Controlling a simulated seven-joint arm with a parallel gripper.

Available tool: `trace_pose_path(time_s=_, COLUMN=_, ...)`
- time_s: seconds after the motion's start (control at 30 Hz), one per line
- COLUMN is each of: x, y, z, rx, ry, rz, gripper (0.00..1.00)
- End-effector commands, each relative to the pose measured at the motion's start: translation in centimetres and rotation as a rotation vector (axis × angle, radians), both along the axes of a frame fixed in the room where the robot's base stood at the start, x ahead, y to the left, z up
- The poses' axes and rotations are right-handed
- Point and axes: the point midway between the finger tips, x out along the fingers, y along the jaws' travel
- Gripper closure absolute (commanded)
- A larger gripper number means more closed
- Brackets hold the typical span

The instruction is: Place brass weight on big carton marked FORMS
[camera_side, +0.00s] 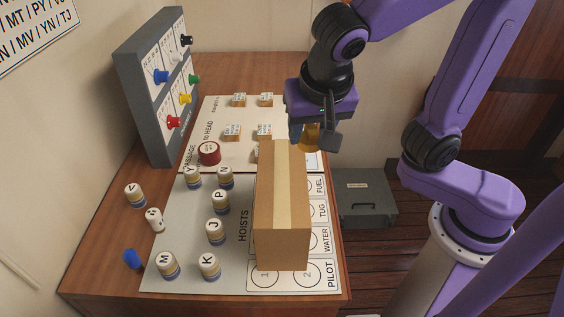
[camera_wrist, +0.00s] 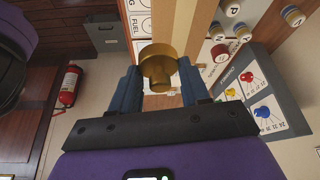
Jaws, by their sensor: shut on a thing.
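The brass weight (camera_wrist: 157,66) is a gold cylinder between the two fingers of my gripper (camera_wrist: 155,82) in the wrist view. In the side view my gripper (camera_side: 316,131) points down and is shut on the weight (camera_side: 309,142), which is partly hidden by a finger. The big carton (camera_side: 268,212) is a long brown box with a pale tape strip, standing on the white chart board. The weight is at the carton's far end. I cannot tell whether they touch. In the wrist view the carton (camera_wrist: 207,14) lies beyond the weight. No FORMS marking is readable.
Several lettered round pieces (camera_side: 215,232) stand left of the carton. A red round tin (camera_side: 209,153) and several small blocks (camera_side: 264,130) are farther back. A grey panel with coloured knobs (camera_side: 160,90) stands at the back left. A grey case (camera_side: 364,197) lies right of the table.

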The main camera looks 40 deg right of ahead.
Motion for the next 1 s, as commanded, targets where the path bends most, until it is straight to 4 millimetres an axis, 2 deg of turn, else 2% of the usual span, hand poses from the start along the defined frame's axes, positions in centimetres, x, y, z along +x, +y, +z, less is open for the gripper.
trace_pose_path(time_s=0.2, x=2.2, y=1.2, z=-3.1, rx=-0.006, ry=0.002, rz=0.000, gripper=0.94)
trace_pose_path(time_s=0.4, x=3.5, y=2.0, z=-4.9, rx=0.000, ry=0.000, rz=-0.001, gripper=0.94)
trace_pose_path(time_s=0.63, x=4.2, y=2.4, z=-5.9, rx=-0.002, ry=0.001, rz=0.000, gripper=0.94)
trace_pose_path(time_s=0.83, x=4.2, y=2.4, z=-8.5, rx=-0.002, ry=0.002, rz=0.002, gripper=0.94)
trace_pose_path(time_s=1.0, x=4.2, y=2.5, z=-9.0, rx=0.002, ry=0.000, rz=-0.001, gripper=0.94)
